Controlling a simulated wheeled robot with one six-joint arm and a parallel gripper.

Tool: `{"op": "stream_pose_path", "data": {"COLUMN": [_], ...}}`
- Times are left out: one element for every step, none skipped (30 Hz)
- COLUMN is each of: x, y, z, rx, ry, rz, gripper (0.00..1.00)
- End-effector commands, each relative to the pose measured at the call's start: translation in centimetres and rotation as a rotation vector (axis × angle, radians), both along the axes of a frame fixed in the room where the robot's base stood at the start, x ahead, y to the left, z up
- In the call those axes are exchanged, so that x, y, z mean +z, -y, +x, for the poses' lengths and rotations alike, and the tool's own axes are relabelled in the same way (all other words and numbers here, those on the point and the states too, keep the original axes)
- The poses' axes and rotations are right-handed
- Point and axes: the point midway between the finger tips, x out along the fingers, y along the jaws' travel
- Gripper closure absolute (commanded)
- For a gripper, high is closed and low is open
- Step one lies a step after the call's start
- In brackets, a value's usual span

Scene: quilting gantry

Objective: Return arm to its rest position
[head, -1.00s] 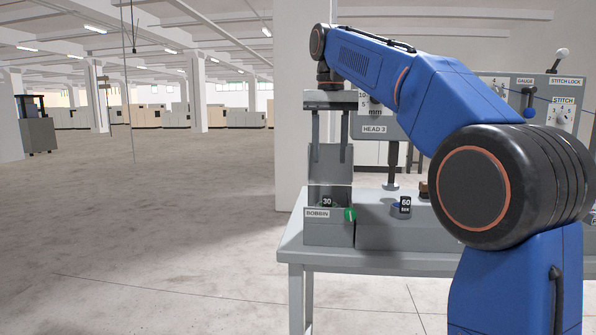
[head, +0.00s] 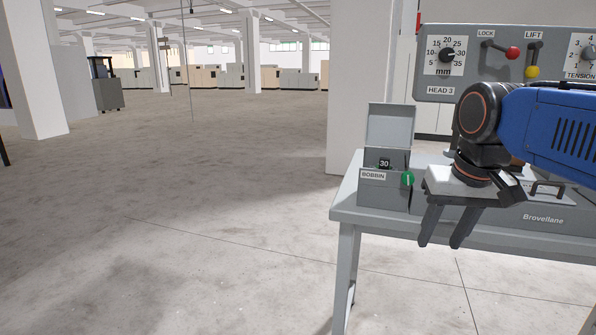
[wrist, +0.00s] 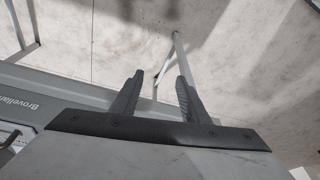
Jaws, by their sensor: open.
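My gripper (head: 439,228) hangs at the front edge of the grey table, its two dark fingers pointing down. The fingers are apart with nothing between them. My blue arm comes in from the right and hides part of the machine behind it. In the wrist view my gripper (wrist: 158,92) is also open and empty, with the concrete floor and a table leg beyond the fingers.
The table (head: 345,215) carries a bobbin box (head: 383,190) with its lid up and a tag reading 30. Behind stands the HEAD 3 panel (head: 470,88) with a dial and LOCK and LIFT levers. The floor (head: 180,230) at left is clear.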

Motion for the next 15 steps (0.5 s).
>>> {"op": "stream_pose_path", "data": {"x": [-1.7,-2.6,-4.0,-5.1,-6.1,-7.5,-8.5,-9.5,-10.8,-11.7,-12.6,-13.6,-14.3,-14.9,-15.5], "y": [0.2,0.3,0.5,0.6,0.7,0.8,0.9,1.0,1.1,1.1,1.2,1.2,1.3,1.3,1.3], "z": [-1.5,-2.2,-3.2,-3.9,-4.6,-5.6,-6.2,-6.9,-7.7,-8.3,-8.8,-9.4,-9.8,-10.1,-10.5], "rx": [0.007,0.013,0.022,0.027,0.033,0.041,0.046,0.052,0.060,0.065,0.069,0.075,0.079,0.082,0.085], "ry": [0.012,0.022,0.033,0.041,0.050,0.062,0.070,0.077,0.088,0.095,0.101,0.109,0.114,0.119,0.124], "rz": [-0.003,-0.005,-0.009,-0.011,-0.014,-0.017,-0.021,-0.023,-0.026,-0.030,-0.031,-0.035,-0.036,-0.039,-0.040], "gripper": [0.59,0.59,0.59,0.59,0.59,0.59,0.59,0.59,0.59,0.59,0.59,0.59,0.59,0.59,0.59]}}
